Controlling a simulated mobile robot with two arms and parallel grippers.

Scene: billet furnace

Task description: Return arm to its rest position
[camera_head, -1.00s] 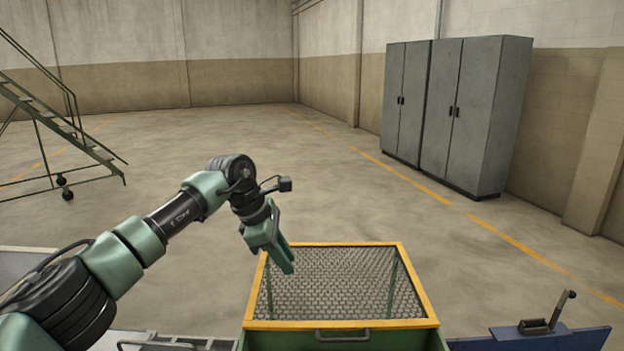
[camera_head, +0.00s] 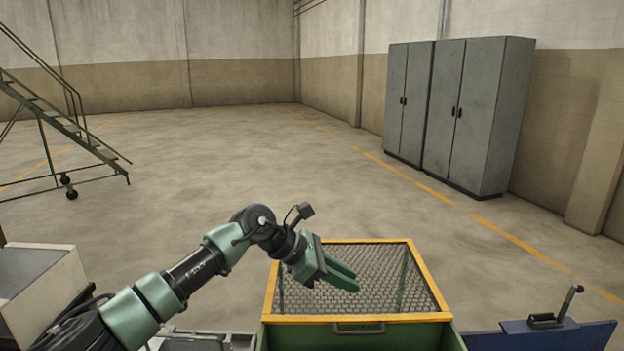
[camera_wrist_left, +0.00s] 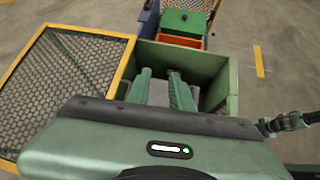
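My left gripper (camera_head: 348,278) hangs over the left part of a yellow-framed mesh cover on a green box in the head view. Its green fingers point right and a little down. In the left wrist view its two fingers (camera_wrist_left: 162,82) stand apart with nothing between them. Below them is the open green bin part beside the mesh. My right gripper does not show in the head view.
The mesh cover (camera_head: 414,292) has a yellow frame and a front handle. A blue plate with a lever (camera_head: 545,336) is at the lower right. Grey cabinets (camera_head: 452,115) stand against the right wall, and a green stair (camera_head: 55,125) stands far left. The floor between is clear.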

